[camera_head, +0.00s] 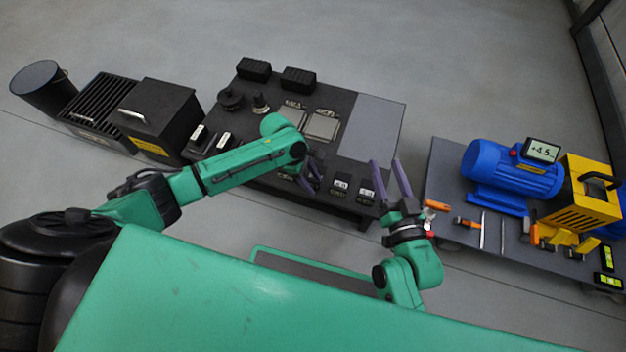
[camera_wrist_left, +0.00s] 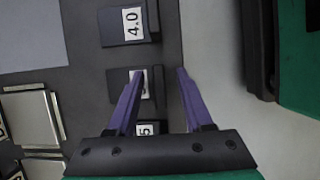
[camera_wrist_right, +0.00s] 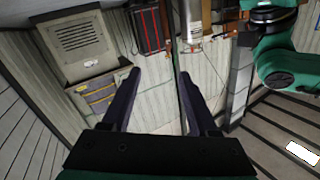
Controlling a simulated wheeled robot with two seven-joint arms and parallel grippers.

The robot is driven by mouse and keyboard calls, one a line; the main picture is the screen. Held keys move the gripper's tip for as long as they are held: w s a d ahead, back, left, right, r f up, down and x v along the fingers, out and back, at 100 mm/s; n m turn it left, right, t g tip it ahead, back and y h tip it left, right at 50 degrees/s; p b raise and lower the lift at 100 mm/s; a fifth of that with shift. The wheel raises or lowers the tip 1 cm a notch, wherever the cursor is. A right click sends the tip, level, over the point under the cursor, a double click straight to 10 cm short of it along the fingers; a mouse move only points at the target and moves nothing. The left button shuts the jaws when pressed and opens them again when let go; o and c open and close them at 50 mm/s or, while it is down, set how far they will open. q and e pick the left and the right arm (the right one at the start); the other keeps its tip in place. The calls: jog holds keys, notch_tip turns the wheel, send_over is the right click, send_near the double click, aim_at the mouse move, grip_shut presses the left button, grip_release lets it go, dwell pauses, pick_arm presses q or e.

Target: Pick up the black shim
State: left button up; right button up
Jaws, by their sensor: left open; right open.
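Several black, white-labelled pieces stand along the near edge of the dark middle table; I cannot tell which is the black shim. Two show in the head view, a left one (camera_head: 341,185) and a right one (camera_head: 366,193). In the left wrist view, one black piece reads 4.0 (camera_wrist_left: 112,28), and another black piece (camera_wrist_left: 156,88) lies between and beyond my fingers, its label partly covered by one finger. My left gripper (camera_head: 313,174) is open and empty over this edge; it also shows in the left wrist view (camera_wrist_left: 158,73). My right gripper (camera_head: 388,168) is open and empty, right of the table.
The table carries a grey pad (camera_head: 372,128), metal plates (camera_head: 322,127) and black blocks (camera_head: 298,79). A right-hand bench holds a blue motor (camera_head: 512,170), a yellow unit (camera_head: 590,195) and hand tools. Black boxes (camera_head: 155,112) stand at the left.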

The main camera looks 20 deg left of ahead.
pick_arm(q)
grip_shut()
jog(key=shift+r, duration=0.1)
